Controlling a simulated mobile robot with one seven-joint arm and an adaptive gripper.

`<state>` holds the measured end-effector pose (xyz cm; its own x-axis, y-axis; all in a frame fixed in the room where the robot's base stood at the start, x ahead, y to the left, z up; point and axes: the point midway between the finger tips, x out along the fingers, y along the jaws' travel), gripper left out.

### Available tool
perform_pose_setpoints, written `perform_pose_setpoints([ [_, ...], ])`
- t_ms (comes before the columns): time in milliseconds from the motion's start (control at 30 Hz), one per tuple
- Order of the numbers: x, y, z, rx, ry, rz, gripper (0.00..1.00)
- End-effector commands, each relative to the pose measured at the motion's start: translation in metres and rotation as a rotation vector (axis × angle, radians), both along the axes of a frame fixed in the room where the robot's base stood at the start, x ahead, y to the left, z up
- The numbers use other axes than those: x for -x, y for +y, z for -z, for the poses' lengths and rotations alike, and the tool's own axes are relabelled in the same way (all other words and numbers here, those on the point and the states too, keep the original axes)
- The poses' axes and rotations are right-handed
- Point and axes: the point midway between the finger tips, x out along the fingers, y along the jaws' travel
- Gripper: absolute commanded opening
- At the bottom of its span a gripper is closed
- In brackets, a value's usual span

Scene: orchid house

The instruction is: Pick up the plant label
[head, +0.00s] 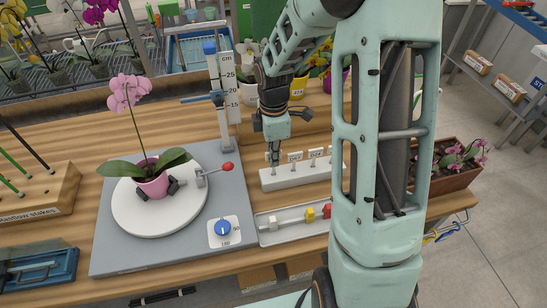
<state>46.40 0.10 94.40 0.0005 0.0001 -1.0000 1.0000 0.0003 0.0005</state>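A white rack (288,178) on the wooden bench holds several small white plant labels upright. One label (295,157) and another label (315,153) show clearly, with dark print too small to read surely. My gripper (273,155) points down at the rack's left end, over the leftmost label there. Its dark fingers are small in view and partly cover that label. I cannot tell whether they touch it or are closed on it. The right end of the rack is hidden behind my arm.
A pink orchid (129,93) in a pink pot stands on a white turntable (125,212) left of the rack. A height gauge (219,100) stands close to my gripper's left. A tray (290,222) with small coloured pieces lies in front. A stake block (45,190) is far left.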

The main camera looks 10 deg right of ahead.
Motion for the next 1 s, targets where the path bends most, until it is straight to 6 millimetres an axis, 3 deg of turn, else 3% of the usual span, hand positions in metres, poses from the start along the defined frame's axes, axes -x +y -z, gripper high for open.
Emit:
perform_pose_setpoints([
  [67, 0.0, 0.0, -0.015, 0.0, -0.001, 0.0, 0.0],
  [467, 0.046, 0.025, -0.079, 0.001, 0.0, -0.002, 0.0],
  [767, 0.105, 0.058, -0.102, 0.001, -0.001, -0.003, 0.0],
  [1000, 0.12, 0.066, -0.107, 0.001, 0.0, 0.0, 0.0],
])
